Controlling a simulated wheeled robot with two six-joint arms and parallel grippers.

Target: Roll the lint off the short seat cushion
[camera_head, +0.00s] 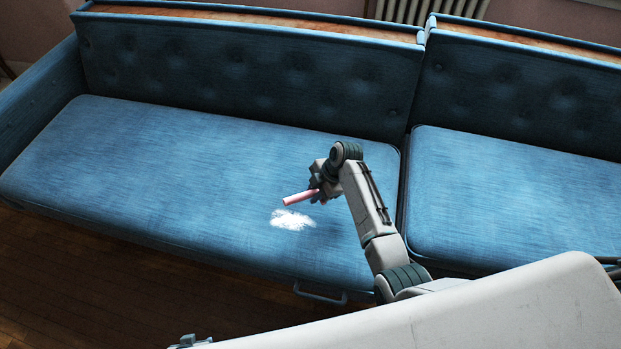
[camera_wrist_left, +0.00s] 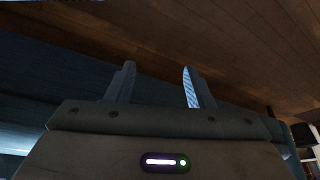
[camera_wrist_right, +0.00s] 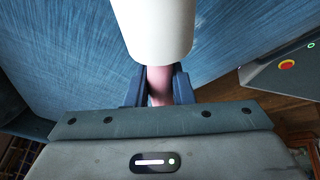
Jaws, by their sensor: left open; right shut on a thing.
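My right gripper (camera_head: 317,184) is shut on the pink handle of a lint roller (camera_head: 299,198), above the left blue seat cushion (camera_head: 150,160). In the right wrist view the roller's white cylinder (camera_wrist_right: 153,28) points away from my fingers, over blue fabric. I cannot tell if the roller touches the cushion. A second seat cushion (camera_head: 510,200) runs out of frame at right, so I cannot compare lengths. My left gripper (camera_wrist_left: 158,78) is open and empty.
Tufted backrests (camera_head: 240,70) with wooden tops stand behind the cushions. An armrest (camera_head: 40,90) closes the left end. A metal handle (camera_head: 320,297) sticks out at the sofa's front. Wooden floor (camera_head: 100,270) is clear in front.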

